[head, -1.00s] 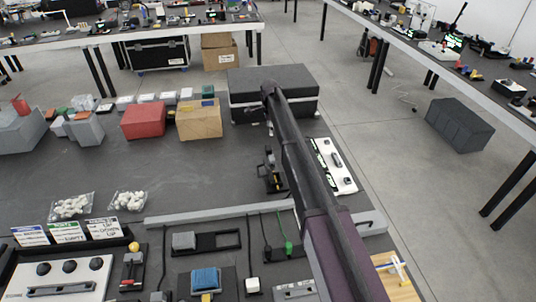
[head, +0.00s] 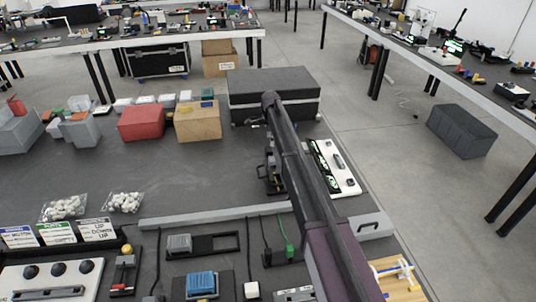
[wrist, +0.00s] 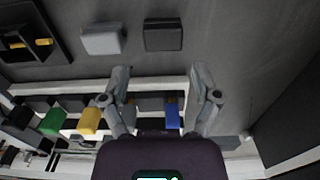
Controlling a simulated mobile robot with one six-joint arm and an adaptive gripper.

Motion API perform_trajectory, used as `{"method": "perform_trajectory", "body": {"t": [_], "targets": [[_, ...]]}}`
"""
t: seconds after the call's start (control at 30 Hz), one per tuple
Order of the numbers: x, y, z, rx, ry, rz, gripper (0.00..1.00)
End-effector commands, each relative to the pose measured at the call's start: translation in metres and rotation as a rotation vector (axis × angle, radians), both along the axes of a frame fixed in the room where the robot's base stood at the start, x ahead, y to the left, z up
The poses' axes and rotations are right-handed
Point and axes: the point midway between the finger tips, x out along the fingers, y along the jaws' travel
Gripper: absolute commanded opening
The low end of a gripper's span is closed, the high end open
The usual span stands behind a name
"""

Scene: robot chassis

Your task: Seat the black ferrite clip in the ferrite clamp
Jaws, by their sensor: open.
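In the wrist view a dark, nearly black block (wrist: 163,36) lies on the grey surface, ahead of and between the fingers; it may be the ferrite clip, but I cannot be sure. A light grey block (wrist: 103,39) lies to its left. My gripper (wrist: 163,76) is open, its two grey fingers wide apart, with nothing held between them. The dark block is apart from the fingertips. In the head view my arm crosses the bench and I cannot make out the fingers. I cannot identify the ferrite clamp with certainty in either view.
A pale rack (wrist: 75,88) with green, yellow and blue pieces crosses beneath the fingers. A dark tray (wrist: 30,35) holds yellow pieces. In the head view a black case (head: 273,92), cardboard box (head: 198,121) and red box (head: 141,123) stand at the bench's back; its middle-left is clear.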

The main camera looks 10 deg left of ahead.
Motion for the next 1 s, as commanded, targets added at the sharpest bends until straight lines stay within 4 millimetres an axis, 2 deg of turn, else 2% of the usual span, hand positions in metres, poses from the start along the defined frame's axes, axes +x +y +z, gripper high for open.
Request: {"method": "perform_trajectory", "body": {"t": [0.37,1.0], "targets": [[0.000,0.000,-0.004,0.000,0.000,0.000,0.80],[0.002,0.005,-0.048,0.000,0.000,0.000,0.80]]}}
